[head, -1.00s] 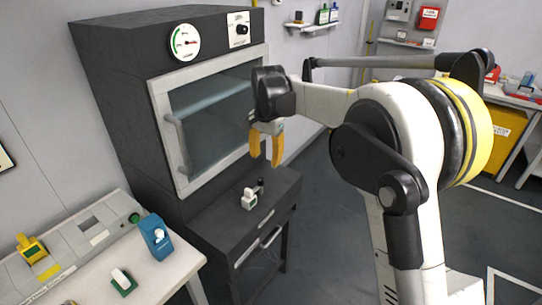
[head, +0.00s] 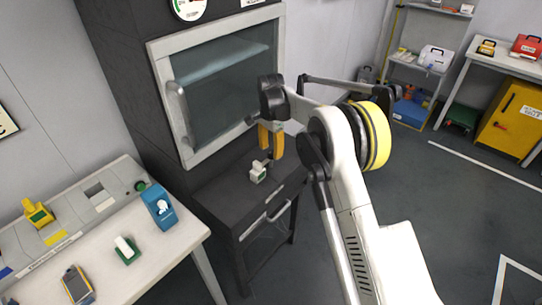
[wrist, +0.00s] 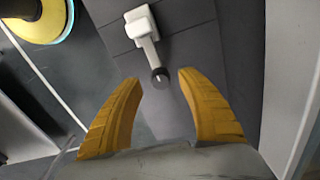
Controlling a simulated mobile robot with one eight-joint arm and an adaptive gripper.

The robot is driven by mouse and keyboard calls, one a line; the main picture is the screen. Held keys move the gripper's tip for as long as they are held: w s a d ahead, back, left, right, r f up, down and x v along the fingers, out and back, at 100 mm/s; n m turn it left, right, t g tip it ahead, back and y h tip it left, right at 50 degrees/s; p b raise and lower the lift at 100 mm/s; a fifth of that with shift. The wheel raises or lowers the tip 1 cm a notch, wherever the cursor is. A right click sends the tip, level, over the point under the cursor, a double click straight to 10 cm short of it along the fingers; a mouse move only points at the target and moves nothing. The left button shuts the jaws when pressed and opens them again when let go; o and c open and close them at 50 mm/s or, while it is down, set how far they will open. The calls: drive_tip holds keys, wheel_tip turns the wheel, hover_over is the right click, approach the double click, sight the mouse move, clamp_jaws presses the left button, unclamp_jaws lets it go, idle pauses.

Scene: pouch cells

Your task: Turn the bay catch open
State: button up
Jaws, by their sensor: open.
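What looks like the bay catch is a small white block with a short lever ending in a dark round knob. Its white block (head: 258,174) stands on the dark ledge below the glass door in the head view. The wrist view shows the catch's lever (wrist: 150,52) pointing from the block toward my gripper, with the knob in the gap between the fingertips. My gripper (head: 271,153) has two yellow fingers pointing down, just above the knob end. In the wrist view, my gripper (wrist: 160,82) is open and empty. I cannot tell whether a finger touches the knob.
The dark cabinet's glass door (head: 225,85) is shut, with a grey handle (head: 180,115) on its left. A white bench (head: 165,252) at lower left bears a blue device (head: 160,208) and a green-based block (head: 126,250).

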drive_tip(key=shift+f, duration=0.85)
clamp_jaws()
